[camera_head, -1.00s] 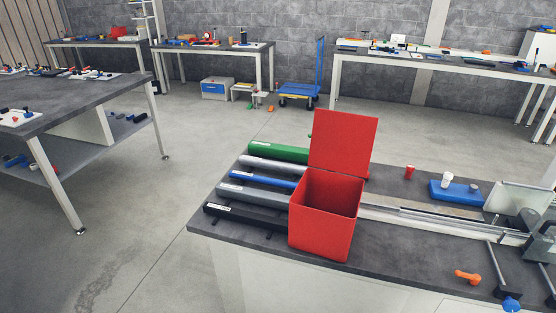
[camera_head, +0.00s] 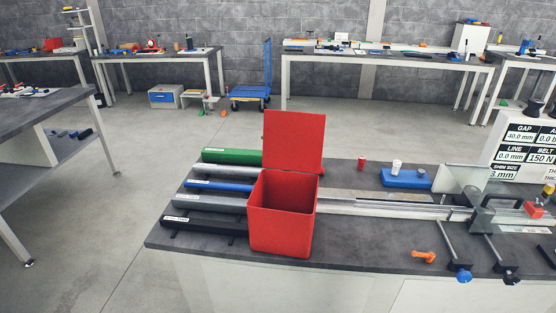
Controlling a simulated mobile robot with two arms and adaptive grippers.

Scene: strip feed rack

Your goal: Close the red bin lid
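The red bin (camera_head: 280,232) stands upright near the front left part of the grey workbench. Its red lid (camera_head: 294,141) is open and stands nearly upright at the bin's back edge. The dark inside of the bin shows, and I see nothing in it. Neither of my grippers shows in the head view.
Several rolls, one of them green (camera_head: 232,156), lie left of the bin on the workbench (camera_head: 350,247). A metal rail (camera_head: 380,209) runs to the right behind it. An orange part (camera_head: 423,256) and a blue block (camera_head: 405,178) lie to the right.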

